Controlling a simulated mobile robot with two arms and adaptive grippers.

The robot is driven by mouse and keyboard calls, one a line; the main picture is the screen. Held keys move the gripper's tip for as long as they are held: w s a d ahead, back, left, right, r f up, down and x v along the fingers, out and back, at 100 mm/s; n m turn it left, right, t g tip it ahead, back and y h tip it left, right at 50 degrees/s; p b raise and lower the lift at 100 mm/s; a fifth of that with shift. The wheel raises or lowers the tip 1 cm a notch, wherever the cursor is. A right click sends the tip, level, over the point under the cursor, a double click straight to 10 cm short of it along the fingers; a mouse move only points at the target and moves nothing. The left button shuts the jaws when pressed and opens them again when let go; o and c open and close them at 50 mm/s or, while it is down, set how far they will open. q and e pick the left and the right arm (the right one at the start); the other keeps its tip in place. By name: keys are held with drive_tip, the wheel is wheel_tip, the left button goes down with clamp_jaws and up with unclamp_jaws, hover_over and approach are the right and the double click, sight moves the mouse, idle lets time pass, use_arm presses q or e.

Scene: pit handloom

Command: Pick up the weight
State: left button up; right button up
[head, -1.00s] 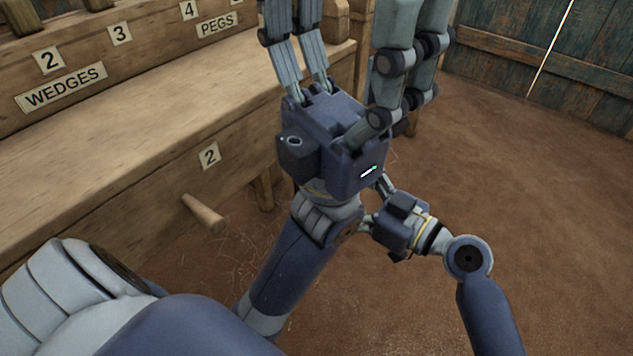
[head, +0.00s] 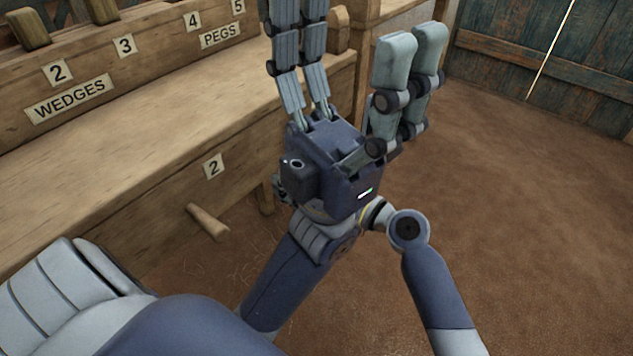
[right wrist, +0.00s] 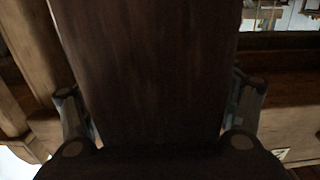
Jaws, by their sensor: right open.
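My right gripper (head: 345,35) is raised beside the end of the wooden bench, in the middle of the head view. It is open, with its finger pairs spread apart; the left pair runs out of the top edge. No weight can be made out for certain in the head view. In the right wrist view a dark brown wooden piece (right wrist: 150,70) fills the middle, between the open fingers. I cannot tell whether it is the weight or part of the loom, or whether the fingers touch it. My left gripper is not in view.
The wooden bench (head: 130,125) runs along the left, with labels for wedges and pegs. A round peg (head: 208,222) sticks out of its front. The brown floor (head: 530,210) on the right is clear up to the plank wall (head: 530,65).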

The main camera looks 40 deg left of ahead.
drive_tip(key=shift+c, duration=0.2)
drive_tip(key=c, duration=1.4)
drive_tip(key=shift+r, duration=0.15)
drive_tip(key=shift+c, duration=0.2)
